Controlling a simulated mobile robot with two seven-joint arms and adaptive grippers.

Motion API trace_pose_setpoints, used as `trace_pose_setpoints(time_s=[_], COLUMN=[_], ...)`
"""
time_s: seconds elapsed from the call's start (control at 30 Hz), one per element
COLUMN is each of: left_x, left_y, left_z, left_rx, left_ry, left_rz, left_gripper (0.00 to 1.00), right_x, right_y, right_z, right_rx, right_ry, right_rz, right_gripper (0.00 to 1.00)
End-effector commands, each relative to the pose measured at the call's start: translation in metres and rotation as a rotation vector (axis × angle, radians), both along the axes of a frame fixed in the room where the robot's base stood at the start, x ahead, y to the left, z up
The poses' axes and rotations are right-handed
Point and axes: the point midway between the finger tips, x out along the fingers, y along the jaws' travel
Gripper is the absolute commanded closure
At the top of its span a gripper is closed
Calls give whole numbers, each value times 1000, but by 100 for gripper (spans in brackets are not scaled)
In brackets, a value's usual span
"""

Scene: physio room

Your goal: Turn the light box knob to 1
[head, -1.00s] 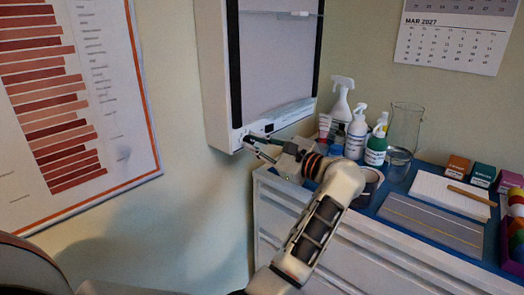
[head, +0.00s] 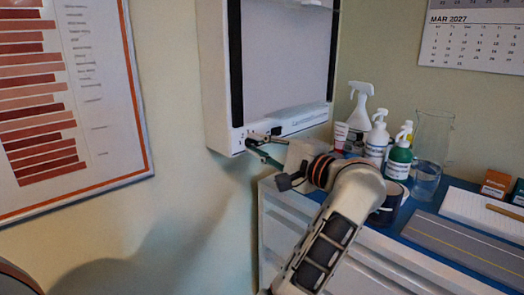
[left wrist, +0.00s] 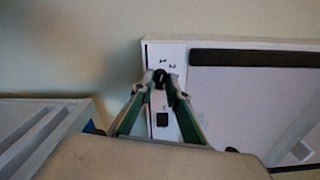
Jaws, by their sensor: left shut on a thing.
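The light box (head: 285,60) hangs on the wall, a white case with a pale panel and black side strips. Its lower left corner carries the small dark knob (left wrist: 160,76), with printed marks "1" and "2" close by in the left wrist view. My left gripper (head: 249,140) reaches this corner from the right. In the left wrist view its green-sided fingers (left wrist: 160,84) converge at the knob and are shut on it. The fingertips cover part of the knob, and I cannot tell which mark it points to. My right gripper is not in view.
Below the box, a drawer cabinet (head: 285,225) bears spray bottles (head: 376,138), a glass jug (head: 431,140) and a dark mug (head: 388,205) close to my arm. A framed chart (head: 95,110) hangs at left.

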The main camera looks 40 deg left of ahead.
Motion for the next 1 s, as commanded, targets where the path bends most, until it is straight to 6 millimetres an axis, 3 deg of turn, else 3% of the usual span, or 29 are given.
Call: trace_pose_setpoints(time_s=[0.23,0.67,0.7,1.0], left_x=[0,-1,-1,0], left_y=[1,1,1,0], left_z=[-1,1,1,0], left_rx=[-4,-5,-5,-5], left_ry=[-49,-57,-57,-56], left_rz=[2,2,2,1], left_gripper=[100,100,76,76], right_x=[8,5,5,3], right_y=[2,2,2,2], right_z=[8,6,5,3], right_rx=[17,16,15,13], right_ry=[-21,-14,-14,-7], right_rz=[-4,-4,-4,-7], right_gripper=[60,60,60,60])
